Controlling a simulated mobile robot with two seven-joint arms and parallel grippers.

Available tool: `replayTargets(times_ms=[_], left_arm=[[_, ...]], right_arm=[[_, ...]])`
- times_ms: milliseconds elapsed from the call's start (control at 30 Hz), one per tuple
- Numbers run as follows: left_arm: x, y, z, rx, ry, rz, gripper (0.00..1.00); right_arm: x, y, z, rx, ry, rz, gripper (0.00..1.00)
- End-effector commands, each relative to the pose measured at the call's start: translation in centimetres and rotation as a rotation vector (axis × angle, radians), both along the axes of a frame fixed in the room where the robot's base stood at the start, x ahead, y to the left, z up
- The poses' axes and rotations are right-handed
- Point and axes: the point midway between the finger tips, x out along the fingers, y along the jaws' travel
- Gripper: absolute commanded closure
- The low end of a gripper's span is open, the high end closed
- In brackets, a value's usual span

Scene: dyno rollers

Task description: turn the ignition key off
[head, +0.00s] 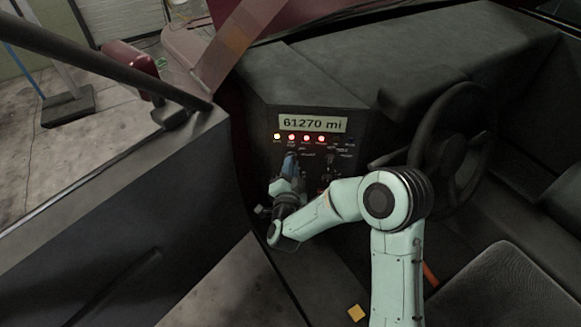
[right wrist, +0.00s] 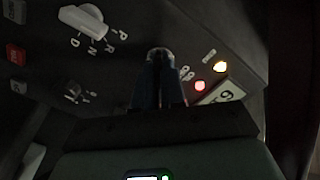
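My right gripper (head: 290,163) reaches the dashboard panel (head: 262,150) below the mileage display. In the right wrist view its two dark blue fingers (right wrist: 159,82) stand close together with a narrow gap. Their tips are at a round, silvery ignition lock collar (right wrist: 160,52). The fingers appear closed on the ignition key, which is mostly hidden between them, so its exact angle cannot be told. The display (head: 313,123) is lit and reads 61270 mi. Below it a yellow lamp (head: 277,136) and several red lamps (head: 306,138) glow. My left gripper is not in view.
A white gear selector (right wrist: 84,21) marked P R N D and a smaller knob (right wrist: 74,90) sit near the gripper. The steering wheel (head: 450,145) and seat (head: 505,290) are at right. The open door (head: 110,190) is at left. A yellow block (head: 356,313) lies low.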

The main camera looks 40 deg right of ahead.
Motion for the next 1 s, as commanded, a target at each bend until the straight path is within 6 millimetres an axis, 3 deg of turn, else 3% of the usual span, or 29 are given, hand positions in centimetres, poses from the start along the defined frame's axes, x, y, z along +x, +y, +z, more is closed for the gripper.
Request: replayTargets(times_ms=[367,1000], left_arm=[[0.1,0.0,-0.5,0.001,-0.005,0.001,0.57],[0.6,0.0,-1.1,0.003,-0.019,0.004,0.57]], right_arm=[[0.0,0.1,-0.1,-0.069,0.062,0.001,1.00],[0.0,0.2,0.0,-0.452,0.399,0.002,1.00]])
